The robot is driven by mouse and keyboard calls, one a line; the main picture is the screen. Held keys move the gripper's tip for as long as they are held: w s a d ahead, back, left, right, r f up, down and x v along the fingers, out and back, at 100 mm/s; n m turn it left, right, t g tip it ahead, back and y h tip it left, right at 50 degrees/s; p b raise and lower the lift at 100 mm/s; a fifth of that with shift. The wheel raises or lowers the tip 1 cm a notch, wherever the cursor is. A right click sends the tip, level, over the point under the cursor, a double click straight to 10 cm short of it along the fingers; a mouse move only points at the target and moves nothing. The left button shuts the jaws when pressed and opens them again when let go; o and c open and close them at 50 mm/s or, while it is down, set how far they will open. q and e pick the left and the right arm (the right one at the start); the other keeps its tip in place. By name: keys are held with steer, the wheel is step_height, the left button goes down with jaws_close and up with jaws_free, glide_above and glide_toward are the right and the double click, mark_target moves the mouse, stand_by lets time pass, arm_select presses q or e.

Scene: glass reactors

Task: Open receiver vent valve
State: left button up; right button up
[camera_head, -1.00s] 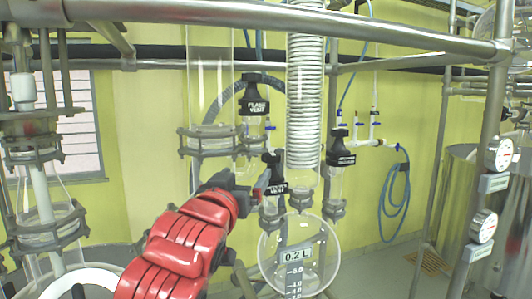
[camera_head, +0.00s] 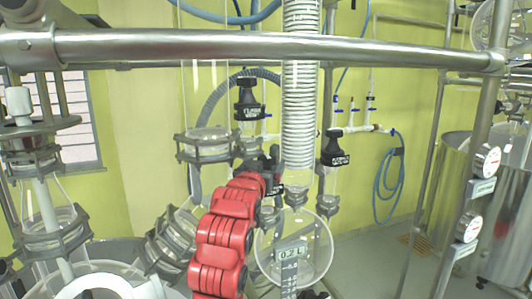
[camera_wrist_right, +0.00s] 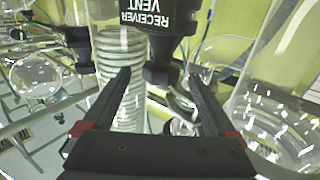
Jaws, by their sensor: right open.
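The receiver vent valve (camera_wrist_right: 158,48) is a black cap with white lettering, seen close up at the top of the right wrist view. Its narrower lower end reaches down between my fingertips. My right gripper (camera_wrist_right: 158,78) is open, with one dark finger on each side of that end. I cannot tell whether either finger touches it. In the head view my red right arm rises from below, and its gripper (camera_head: 273,163) largely hides the receiver vent valve left of the coiled glass column. My left gripper is not in view.
A black flask vent valve (camera_head: 250,105) hangs to the upper left, and another black valve (camera_head: 335,155) to the right. The coiled condenser (camera_head: 299,110) and a round 0.2 L glass vessel (camera_head: 305,250) are close by. A metal rail (camera_head: 270,46) crosses above.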

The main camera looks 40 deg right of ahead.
steer(key=shift+x, duration=1.1)
steer(key=shift+c, duration=0.2)
